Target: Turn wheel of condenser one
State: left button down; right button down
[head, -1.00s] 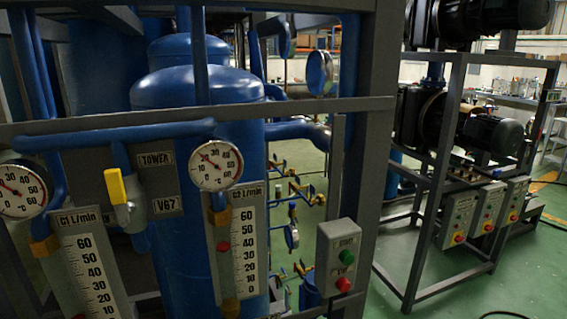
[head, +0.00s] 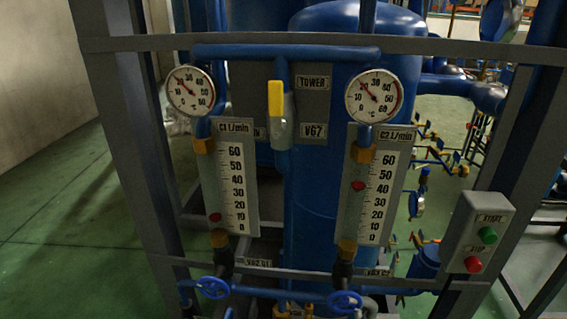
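Two blue handwheels sit low on the frame in the head view. The left wheel (head: 212,287) is below the flow meter marked C1 (head: 230,180), on the line labelled V62 C1. Neither of my grippers shows in this view.
Above the meters are two round dials (head: 190,90) and a yellow-handled valve (head: 275,102). A grey start and stop box (head: 478,242) is at right. A grey frame post (head: 130,150) stands left of the meters. Green floor (head: 60,220) is open at far left.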

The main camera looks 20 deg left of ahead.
aim_at(216, 282)
jog(key=u, duration=1.35)
